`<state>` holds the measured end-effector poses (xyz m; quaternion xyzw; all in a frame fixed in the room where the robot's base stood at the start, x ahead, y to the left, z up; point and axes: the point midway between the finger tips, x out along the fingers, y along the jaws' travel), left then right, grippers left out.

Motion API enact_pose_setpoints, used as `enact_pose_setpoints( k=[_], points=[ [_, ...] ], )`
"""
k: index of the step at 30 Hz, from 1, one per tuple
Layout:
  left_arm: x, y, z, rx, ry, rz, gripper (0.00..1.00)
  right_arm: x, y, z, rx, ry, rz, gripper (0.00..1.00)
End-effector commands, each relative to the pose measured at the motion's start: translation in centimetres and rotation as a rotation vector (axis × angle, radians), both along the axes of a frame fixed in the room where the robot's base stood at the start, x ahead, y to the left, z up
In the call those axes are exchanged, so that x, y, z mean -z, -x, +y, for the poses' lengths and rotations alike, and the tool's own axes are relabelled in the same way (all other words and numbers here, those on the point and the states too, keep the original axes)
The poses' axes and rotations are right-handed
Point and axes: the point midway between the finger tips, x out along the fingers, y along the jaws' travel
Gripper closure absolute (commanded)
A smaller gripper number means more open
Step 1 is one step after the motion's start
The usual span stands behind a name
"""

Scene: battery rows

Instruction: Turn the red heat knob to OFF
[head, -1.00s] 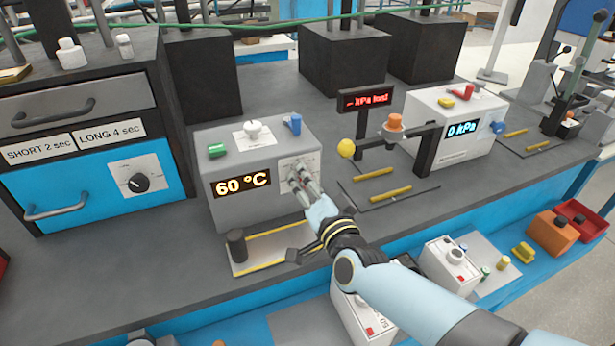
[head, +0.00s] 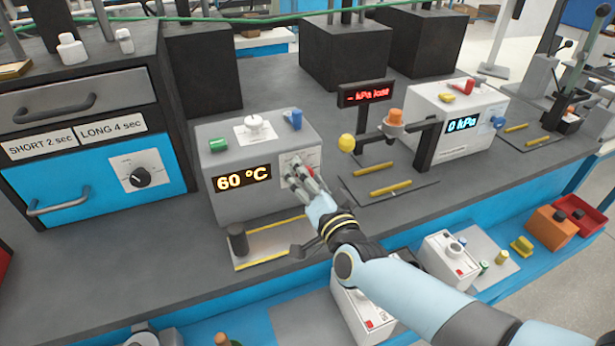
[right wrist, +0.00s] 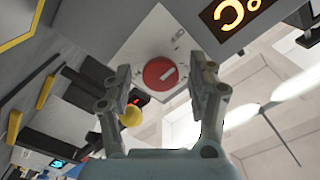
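The red heat knob (right wrist: 160,72) is a round dial with a pale pointer line, on a light square plate (right wrist: 150,42) on the front of the grey heater box (head: 225,160). The box's display (head: 242,178) reads 60 °C. In the right wrist view the right gripper (right wrist: 162,85) is open, with one finger on each side of the knob; gaps show between fingers and knob. The plate's markings are too small to read. My left gripper is not seen.
A tray with a yellow edge (head: 272,258) and a dark post (head: 238,240) lie below the heater box. A yellow ball (head: 346,145) on an arm stands close on the right. A blue drawer cabinet (head: 90,190) stands left. Grey bench is clear between cabinet and heater.

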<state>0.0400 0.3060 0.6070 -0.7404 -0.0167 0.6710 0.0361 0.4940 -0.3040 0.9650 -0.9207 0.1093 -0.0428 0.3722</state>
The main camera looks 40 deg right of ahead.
Motion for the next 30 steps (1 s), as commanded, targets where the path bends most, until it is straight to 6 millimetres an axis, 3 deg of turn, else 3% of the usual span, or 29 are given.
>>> enact_pose_setpoints(
  k=[10, 22, 30],
  points=[
    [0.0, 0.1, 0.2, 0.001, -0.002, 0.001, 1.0, 0.0, 1.1, 0.2, 0.001, -0.001, 0.0, 0.42],
    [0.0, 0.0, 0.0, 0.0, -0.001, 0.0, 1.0, 0.1, 9.2, 2.2, 0.001, -0.002, 0.002, 0.42],
    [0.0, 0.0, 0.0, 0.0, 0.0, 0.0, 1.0, 0.0, 11.6, 2.8, 0.0, -0.001, 0.0, 0.42]
  ],
)
